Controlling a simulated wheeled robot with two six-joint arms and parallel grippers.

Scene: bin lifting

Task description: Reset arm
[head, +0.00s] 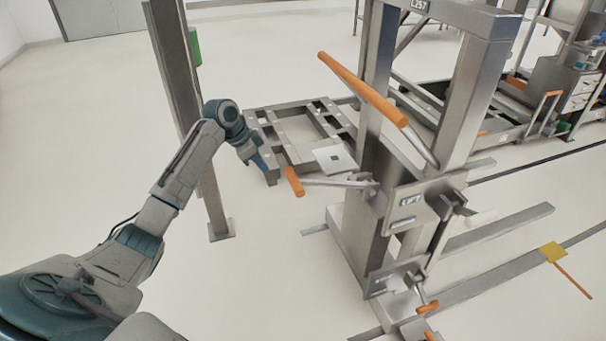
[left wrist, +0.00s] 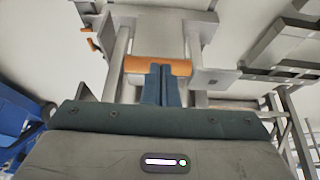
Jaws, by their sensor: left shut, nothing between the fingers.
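My left arm reaches in from the left in the head view. Its gripper (head: 258,160) points down and right, a little to the left of the short orange-handled lever (head: 293,181) on the lift. In the left wrist view the left gripper's fingers (left wrist: 160,84) are shut together with nothing between them. They overlap an orange bar (left wrist: 138,65) in that picture; whether they touch it I cannot tell. My right gripper is not in view.
The grey metal lift (head: 376,140) stands right of my arm, with a long orange handle (head: 362,88) jutting up left. A grey post (head: 183,110) stands just behind my arm. A low metal frame (head: 300,130) lies behind the gripper.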

